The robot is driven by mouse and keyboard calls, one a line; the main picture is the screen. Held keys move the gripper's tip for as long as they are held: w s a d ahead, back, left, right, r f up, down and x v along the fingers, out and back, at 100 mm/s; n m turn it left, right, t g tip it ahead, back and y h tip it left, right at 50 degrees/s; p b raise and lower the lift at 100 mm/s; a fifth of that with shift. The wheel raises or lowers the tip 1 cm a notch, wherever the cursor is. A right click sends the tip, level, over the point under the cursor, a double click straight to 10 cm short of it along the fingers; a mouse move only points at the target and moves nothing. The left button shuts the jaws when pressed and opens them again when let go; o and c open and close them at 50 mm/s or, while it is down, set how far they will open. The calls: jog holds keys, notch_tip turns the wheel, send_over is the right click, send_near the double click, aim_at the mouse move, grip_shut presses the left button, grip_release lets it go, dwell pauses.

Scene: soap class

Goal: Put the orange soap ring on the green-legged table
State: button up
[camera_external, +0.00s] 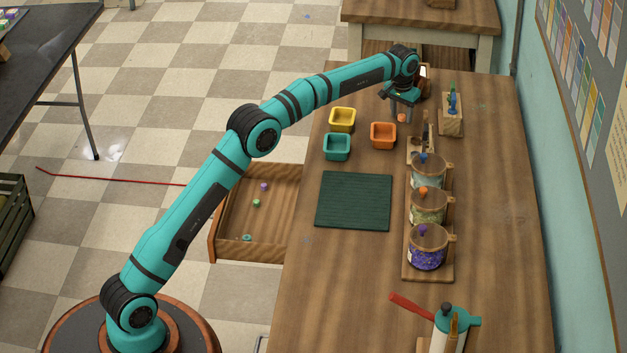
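A small orange piece (402,118), which may be the orange soap ring, shows right at the tips of my gripper (403,110). It is too small to tell its shape or whether the fingers hold it. My gripper points down over the far part of the long wooden workbench (480,200), behind the orange bin. Its finger opening is not clear. A second wooden table (465,18) with pale greenish-grey legs (355,42) stands beyond the workbench at the top. It may be the green-legged table.
Yellow (342,119), teal (337,147) and orange (383,135) bins stand near my gripper. A wooden holder (452,115) and several lidded jars (428,247) line the right. A dark green mat (353,201) lies nearer. An open drawer (285,215) holds small coloured pieces.

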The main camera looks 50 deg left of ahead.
notch_tip(320, 180, up, 12)
jog(key=s, duration=0.1)
jog(key=shift+d, duration=0.35)
jog(key=shift+s+r, duration=0.1)
